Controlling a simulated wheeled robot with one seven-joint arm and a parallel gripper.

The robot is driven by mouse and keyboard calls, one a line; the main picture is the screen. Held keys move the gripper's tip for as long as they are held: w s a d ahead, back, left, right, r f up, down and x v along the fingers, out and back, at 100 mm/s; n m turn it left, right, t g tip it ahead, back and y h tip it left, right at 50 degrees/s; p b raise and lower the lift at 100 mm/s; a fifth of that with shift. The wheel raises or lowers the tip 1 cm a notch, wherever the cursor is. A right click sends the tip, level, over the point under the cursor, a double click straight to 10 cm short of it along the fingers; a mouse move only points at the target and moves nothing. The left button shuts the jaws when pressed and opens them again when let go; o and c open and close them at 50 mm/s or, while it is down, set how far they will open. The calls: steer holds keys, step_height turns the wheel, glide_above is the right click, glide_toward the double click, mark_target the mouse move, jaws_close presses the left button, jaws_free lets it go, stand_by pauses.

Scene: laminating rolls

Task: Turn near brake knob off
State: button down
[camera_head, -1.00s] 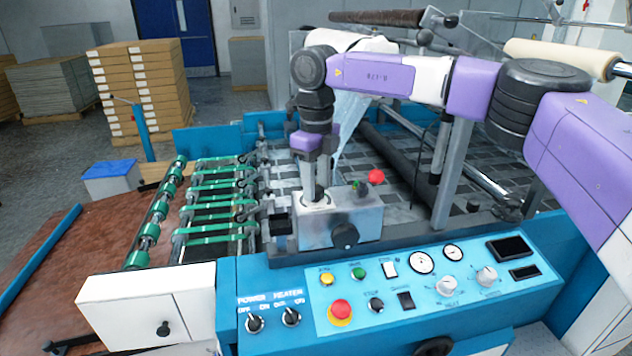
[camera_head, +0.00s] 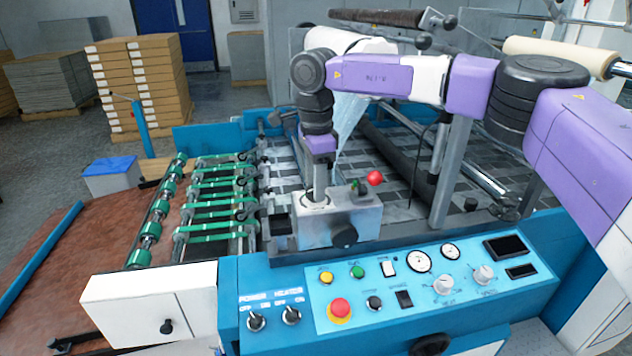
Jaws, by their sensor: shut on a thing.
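A grey metal box (camera_head: 368,220) stands at the back edge of the blue control panel. On its top left is a round pale dial or plate (camera_head: 304,207), where the near brake knob seems to sit; the fingers hide most of it. My gripper (camera_head: 318,196) points straight down there, its fingertips at the box top. It is shut on the knob, and the fingers are seen nearly edge-on. The knob's angle cannot be made out. A black round knob (camera_head: 344,236) is on the box's front face, untouched.
The control panel (camera_head: 400,320) with switches and gauges lies in front. Green belt rollers (camera_head: 215,210) are left.

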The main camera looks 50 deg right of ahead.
steer(key=shift+w+r+n, duration=0.1)
steer(key=shift+n, duration=1.5)
steer(key=c, duration=0.9)
jaws_free()
steer(key=shift+r+b, duration=0.55)
steer(key=shift+r, duration=3.3)
